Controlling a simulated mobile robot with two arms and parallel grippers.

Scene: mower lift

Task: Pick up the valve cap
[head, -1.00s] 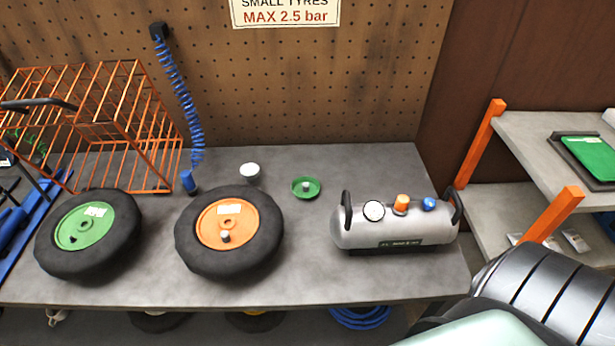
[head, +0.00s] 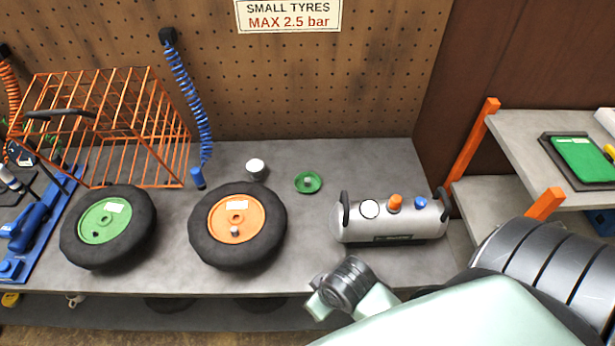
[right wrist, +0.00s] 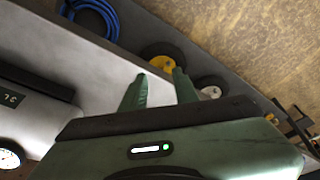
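A small grey, cap-like piece (head: 307,182) sits in the middle of a green dish (head: 308,188) at the back of the bench. Another small grey piece (head: 235,230) stands on the hub of the orange-rimmed wheel (head: 262,240). I cannot tell for sure which is the valve cap. My right arm reaches over the bench's front edge in the head view, where its fingers are not clear. In the right wrist view my right gripper (right wrist: 160,85) has its two green fingers apart with nothing between them. My left gripper is in neither view.
A silver air tank (head: 400,224) with a gauge stands right of the dish. A green-rimmed wheel (head: 78,243), an orange wire cage (head: 160,140) and a white-topped pot (head: 256,168) are on the bench. A blue coiled hose (head: 190,95) hangs behind.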

